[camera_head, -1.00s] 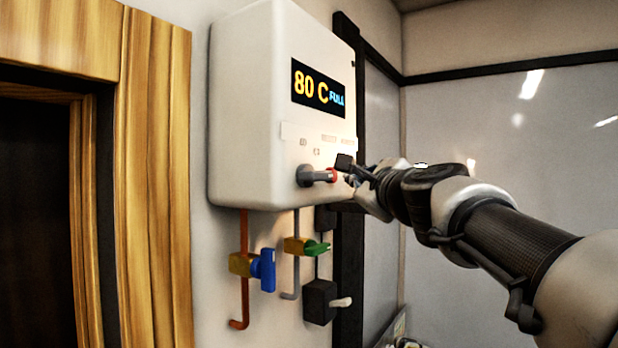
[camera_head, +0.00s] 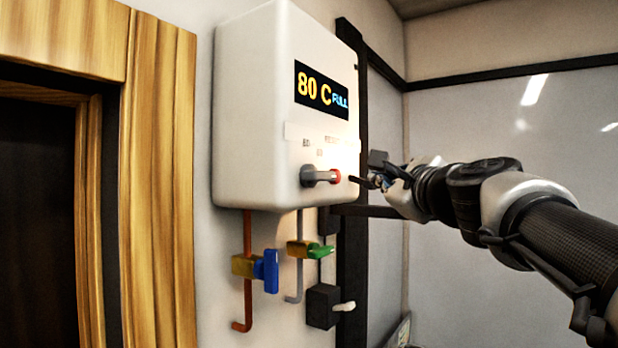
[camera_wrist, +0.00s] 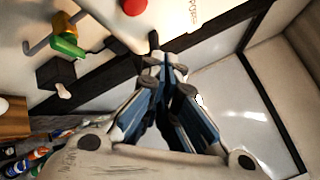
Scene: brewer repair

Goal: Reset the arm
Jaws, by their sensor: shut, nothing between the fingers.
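My gripper (camera_head: 366,182) is shut and empty, to the right of the white brewer box (camera_head: 262,110) on the wall. A small gap shows between the fingertips and the box in the head view. The box's display reads "80 C FULL". A grey knob (camera_head: 312,176) and a red button (camera_head: 337,176) sit low on its front. In the wrist view the gripper's closed fingers (camera_wrist: 160,62) point up the picture, and the red button (camera_wrist: 134,7) shows at the top edge, apart from them.
Below the box are a blue-handled valve (camera_head: 266,271), a green-handled valve (camera_head: 318,252) and a black switch box (camera_head: 322,306) with a pale lever. A wooden door frame (camera_head: 160,180) stands at left. Several bottles (camera_wrist: 30,160) show at the wrist view's lower left.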

